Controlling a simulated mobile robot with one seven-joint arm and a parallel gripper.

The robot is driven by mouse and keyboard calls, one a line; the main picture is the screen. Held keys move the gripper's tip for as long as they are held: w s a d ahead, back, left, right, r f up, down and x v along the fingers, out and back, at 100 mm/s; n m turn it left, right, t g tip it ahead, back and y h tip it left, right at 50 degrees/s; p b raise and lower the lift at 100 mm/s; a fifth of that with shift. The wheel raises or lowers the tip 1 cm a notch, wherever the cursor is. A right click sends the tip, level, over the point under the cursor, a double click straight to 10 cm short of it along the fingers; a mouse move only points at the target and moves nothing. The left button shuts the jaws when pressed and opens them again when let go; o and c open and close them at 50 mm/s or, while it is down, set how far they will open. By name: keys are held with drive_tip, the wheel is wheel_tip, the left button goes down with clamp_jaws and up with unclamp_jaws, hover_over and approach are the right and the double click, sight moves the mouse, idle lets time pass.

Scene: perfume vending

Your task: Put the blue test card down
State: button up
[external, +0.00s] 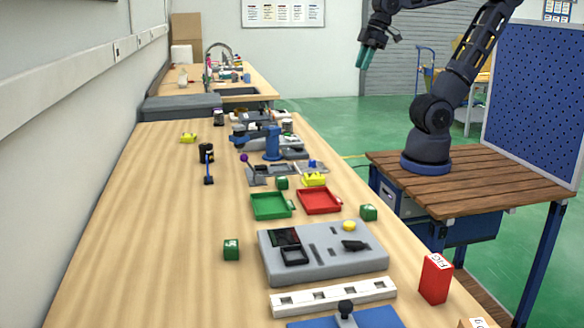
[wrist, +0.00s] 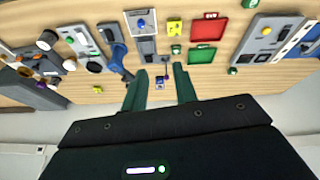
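My gripper (external: 361,57) is raised high at the back right, well above the table, its teal fingers pointing down. In the wrist view the two fingers (wrist: 161,84) stand apart with a clear gap, and no card shows between them. A thin upright blue piece (external: 208,165) stands on a small dark base in front of a black cup (external: 206,152), at the table's left side. It may be the blue test card, but it is too small to tell. In the wrist view a small blue-and-white item (wrist: 160,82) shows on the table between the fingertips.
A green tray (external: 271,217) and a red tray (external: 337,208) sit mid-table, near a grey device (external: 318,274). Small green cubes lie around (external: 231,250). A red box (external: 435,278) stands at the front right edge. The table's left front is clear.

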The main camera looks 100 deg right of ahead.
drive_tip(key=shift+m, duration=0.8)
drive_tip(key=s, duration=0.1)
drive_tip(key=s+f, duration=0.1)
drive_tip(key=s, duration=0.1)
drive_tip(key=s+f, duration=0.1)
drive_tip(key=shift+s+f, duration=0.1)
drive_tip(key=shift+s, duration=0.25)
